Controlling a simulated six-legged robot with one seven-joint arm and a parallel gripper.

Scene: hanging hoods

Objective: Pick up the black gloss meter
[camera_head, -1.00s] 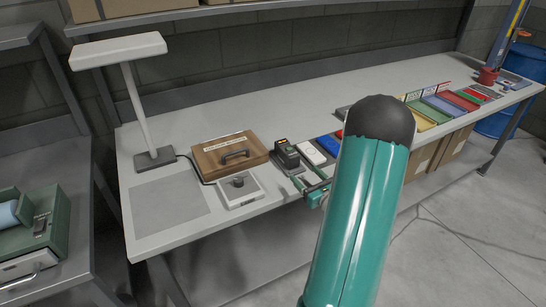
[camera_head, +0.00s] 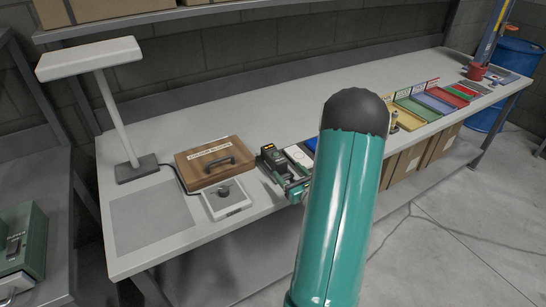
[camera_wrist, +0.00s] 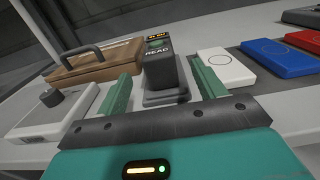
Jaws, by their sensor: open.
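The black gloss meter (camera_wrist: 160,66) stands upright on a dark grey pad on the bench, with a small lit display and a "READ" label on its face. In the head view the meter (camera_head: 270,155) sits right of the wooden case. My gripper (camera_wrist: 164,92) is open, with one green finger on each side of the meter's line in the wrist view and the meter beyond and between them. In the head view my gripper (camera_head: 293,190) is at the bench's front edge close to the meter, partly hidden by my arm. I cannot tell if the fingers touch it.
Left of the meter are a wooden case (camera_head: 214,164) with a handle and a white box with a knob (camera_head: 227,198). To its right lie a white device (camera_wrist: 226,68) and a blue one (camera_wrist: 272,57). A lamp (camera_head: 110,95) stands at the bench's left end. The bench's back is clear.

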